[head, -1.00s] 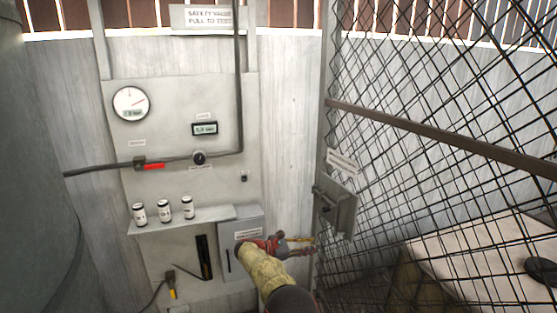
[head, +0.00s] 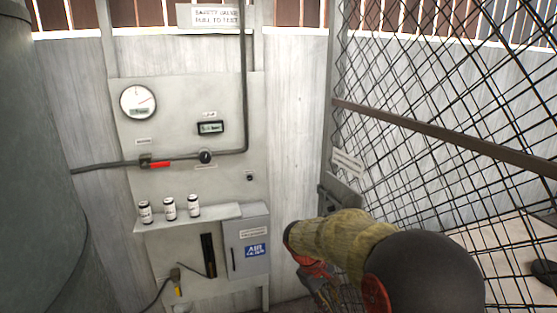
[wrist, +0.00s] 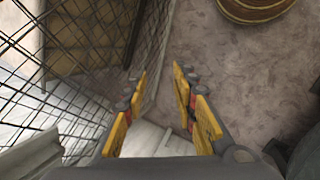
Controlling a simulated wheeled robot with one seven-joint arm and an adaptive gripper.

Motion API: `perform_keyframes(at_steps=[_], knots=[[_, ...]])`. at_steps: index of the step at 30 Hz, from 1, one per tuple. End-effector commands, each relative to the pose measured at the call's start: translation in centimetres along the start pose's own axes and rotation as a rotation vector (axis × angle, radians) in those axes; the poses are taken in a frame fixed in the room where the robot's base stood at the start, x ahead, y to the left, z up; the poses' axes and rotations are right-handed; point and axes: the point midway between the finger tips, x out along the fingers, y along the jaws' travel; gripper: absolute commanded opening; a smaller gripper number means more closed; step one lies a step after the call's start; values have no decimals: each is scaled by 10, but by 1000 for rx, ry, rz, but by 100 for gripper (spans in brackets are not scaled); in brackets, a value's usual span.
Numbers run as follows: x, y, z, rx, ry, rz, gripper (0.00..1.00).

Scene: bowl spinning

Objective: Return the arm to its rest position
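My arm (head: 345,240) reaches in from the lower right of the head view, in front of the mesh fence. My gripper (wrist: 160,108) shows in the wrist view with its two yellow-padded fingers apart and nothing between them. In the head view only its red and dark parts show low beside the arm, and its fingertips are hard to make out. The wrist camera looks down at the floor (wrist: 210,60).
A wall panel (head: 185,130) carries a gauge (head: 138,102), a red-handled valve (head: 158,163) and a shelf with three small canisters (head: 169,208). A grey box (head: 247,243) with a blue AIR label hangs below. The mesh fence (head: 450,100) stands right. A round wooden object (wrist: 256,8) is on the floor.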

Motion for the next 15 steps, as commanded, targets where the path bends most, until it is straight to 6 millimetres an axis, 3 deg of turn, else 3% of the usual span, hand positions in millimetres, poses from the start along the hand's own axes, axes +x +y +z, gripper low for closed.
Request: perform_keyframes(at_steps=[3, 15], knots=[[-23, -16, 41, 116, 51, -64, 28], [-75, -73, 157, 441, 212, -237, 28]])
